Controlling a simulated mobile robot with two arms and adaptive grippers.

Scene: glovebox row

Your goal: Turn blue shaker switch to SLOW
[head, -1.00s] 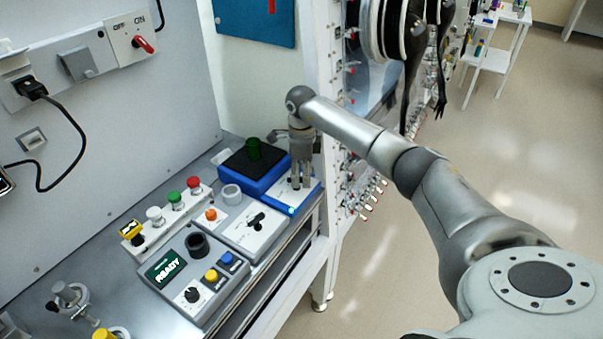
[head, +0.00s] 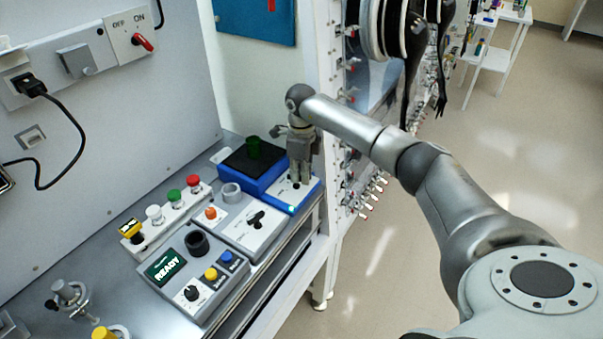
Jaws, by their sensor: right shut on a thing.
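My right gripper (head: 297,183) points down over this panel and is shut on the small dark switch (head: 295,184) there. The fingers mostly cover the switch, and its labels cannot be read. My left gripper is not in view.
Near the shaker are a grey box with a black lever (head: 256,218), a READY-display unit (head: 189,277) and a strip of coloured buttons (head: 175,200). A frame post with several valves stands right of the shaker.

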